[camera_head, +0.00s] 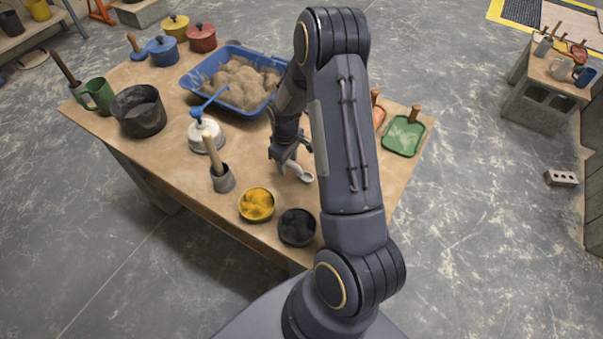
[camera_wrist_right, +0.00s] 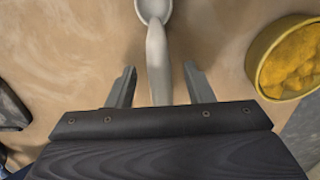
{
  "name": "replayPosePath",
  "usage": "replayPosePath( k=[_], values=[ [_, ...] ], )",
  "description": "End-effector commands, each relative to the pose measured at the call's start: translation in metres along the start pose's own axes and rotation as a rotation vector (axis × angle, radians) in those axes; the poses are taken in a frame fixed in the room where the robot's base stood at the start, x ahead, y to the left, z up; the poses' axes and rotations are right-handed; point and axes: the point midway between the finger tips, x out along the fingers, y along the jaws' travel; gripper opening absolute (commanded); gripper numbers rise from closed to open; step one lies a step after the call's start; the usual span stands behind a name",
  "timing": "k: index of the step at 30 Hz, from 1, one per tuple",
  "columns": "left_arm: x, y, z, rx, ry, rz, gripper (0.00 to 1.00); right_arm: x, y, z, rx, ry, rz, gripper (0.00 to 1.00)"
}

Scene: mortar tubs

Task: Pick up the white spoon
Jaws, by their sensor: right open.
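The white spoon (camera_head: 302,174) lies on the wooden table (camera_head: 165,165), below my right gripper in the head view. In the right wrist view the spoon's handle (camera_wrist_right: 157,60) runs between the two fingers, with its bowl at the top edge. My right gripper (camera_wrist_right: 156,82) is open, one finger on each side of the handle, with a gap on both sides. In the head view my right gripper (camera_head: 284,166) is low over the table at the spoon's handle end, which it partly hides. My left gripper is not in view.
A yellow powder bowl (camera_head: 257,205) and a black powder bowl (camera_head: 297,227) stand near the front edge. A grey cup (camera_head: 222,179) with a tool stands left of the gripper.

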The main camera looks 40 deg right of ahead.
Motion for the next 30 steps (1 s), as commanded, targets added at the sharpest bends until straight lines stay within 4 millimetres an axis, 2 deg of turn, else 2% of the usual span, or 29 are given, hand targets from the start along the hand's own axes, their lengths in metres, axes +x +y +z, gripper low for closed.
replayPosePath(
  k=[2, 12, 26, 30],
  values=[
    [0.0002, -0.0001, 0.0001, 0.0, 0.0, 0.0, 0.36, -0.0001, 0.0001, -0.0001, 0.0, 0.0, 0.0, 0.46],
    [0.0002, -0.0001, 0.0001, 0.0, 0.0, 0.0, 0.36, -0.0005, 0.0, -0.0001, 0.0, 0.0, 0.0, 0.01],
    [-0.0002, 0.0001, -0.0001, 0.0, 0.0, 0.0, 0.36, -0.0013, 0.0001, -0.0002, 0.0, 0.0, 0.0, 0.0],
    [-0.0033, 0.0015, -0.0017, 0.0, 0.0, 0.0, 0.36, -0.008, 0.0002, -0.0003, 0.0, 0.001, 0.0, 0.0]
  ],
)
